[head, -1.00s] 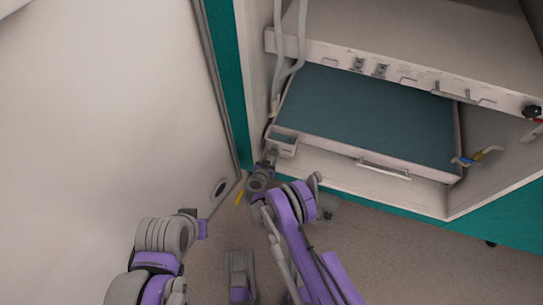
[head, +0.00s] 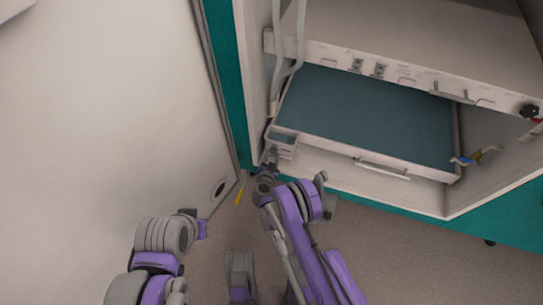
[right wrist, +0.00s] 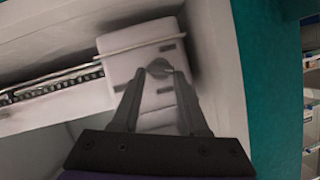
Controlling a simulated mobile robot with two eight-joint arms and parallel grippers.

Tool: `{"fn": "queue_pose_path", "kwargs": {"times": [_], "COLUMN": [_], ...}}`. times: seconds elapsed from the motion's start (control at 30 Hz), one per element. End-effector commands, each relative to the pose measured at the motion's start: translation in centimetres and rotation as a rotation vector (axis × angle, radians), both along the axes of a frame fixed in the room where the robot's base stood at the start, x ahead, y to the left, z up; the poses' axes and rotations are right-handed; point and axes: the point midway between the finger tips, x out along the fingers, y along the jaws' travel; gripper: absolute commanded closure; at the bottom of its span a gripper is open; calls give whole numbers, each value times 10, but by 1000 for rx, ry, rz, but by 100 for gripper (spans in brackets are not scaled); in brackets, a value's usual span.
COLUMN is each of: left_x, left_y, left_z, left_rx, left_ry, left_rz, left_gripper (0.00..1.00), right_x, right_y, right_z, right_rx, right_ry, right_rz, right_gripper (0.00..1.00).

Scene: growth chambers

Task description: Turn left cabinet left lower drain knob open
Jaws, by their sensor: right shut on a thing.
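The drain knob (right wrist: 159,68) is a small grey knob on the face of a white box (right wrist: 150,98) at the cabinet's inner left corner. In the right wrist view my right gripper (right wrist: 160,77) has its two dark fingers shut on it, one on each side. In the head view the right gripper (head: 271,156) reaches the small box (head: 284,151) at the lower left of the cabinet opening. The knob itself is hidden there by the gripper. My left arm shows at the lower left, but I cannot make out its gripper.
The blue-green tray (head: 370,115) lies beside the box, with a metal handle (head: 382,168) at its front. Pale hoses (head: 276,75) hang along the left wall. A large white door panel (head: 110,120) stands to the left. Blue and yellow valve levers (head: 475,157) are at the right.

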Motion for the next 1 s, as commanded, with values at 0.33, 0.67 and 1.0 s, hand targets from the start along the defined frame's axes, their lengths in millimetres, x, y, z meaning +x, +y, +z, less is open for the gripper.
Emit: {"fn": "queue_pose_path", "kwargs": {"times": [0.33, 0.67, 1.0], "left_x": [0, 0, 0], "left_y": [0, 0, 0], "left_z": [0, 0, 0], "left_rx": [0, 0, 0], "left_ry": [0, 0, 0], "left_rz": [0, 0, 0], "left_gripper": [100, 100, 100], "right_x": [-1, -1, -1], "right_y": [-3, -4, -4], "right_z": [-2, -2, -2], "right_rx": [197, 264, 266], "right_ry": [-64, -87, -87], "right_rz": [0, -1, -1], "right_gripper": [100, 100, 100]}}
